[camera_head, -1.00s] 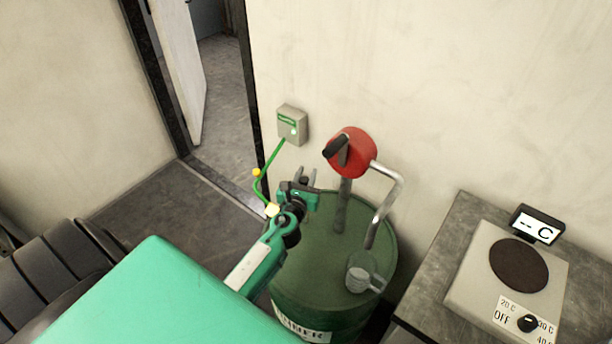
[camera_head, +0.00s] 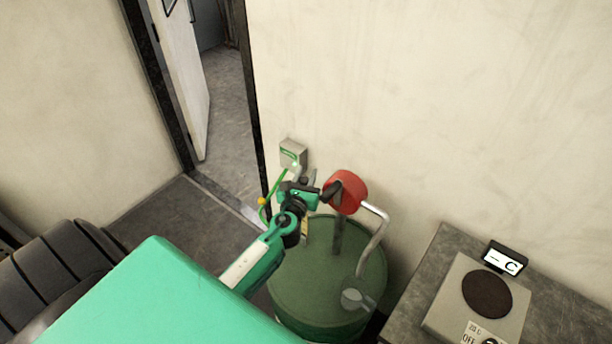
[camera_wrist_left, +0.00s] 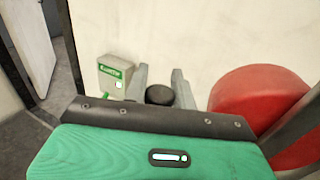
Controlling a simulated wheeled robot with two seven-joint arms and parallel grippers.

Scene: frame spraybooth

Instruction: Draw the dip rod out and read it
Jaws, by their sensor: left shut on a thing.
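My left gripper (camera_head: 309,184) is shut on the black knob of the dip rod, above the left part of the green drum (camera_head: 325,283). The black knob (camera_wrist_left: 159,95) shows between the two grey fingers in the left wrist view. Below the gripper a short pale yellowish length of the dip rod (camera_head: 305,229) stands upright over the drum top. I cannot tell how much of it is still inside the drum, and no marks on it are readable. My right gripper is not in view.
A red hand pump (camera_head: 350,195) with a black crank and bent grey spout stands close right of the gripper. A clear measuring cup (camera_head: 354,300) is at the drum's front right. A grey wall box (camera_head: 292,154) has a green cable. A hotplate (camera_head: 455,300) sits on the right table.

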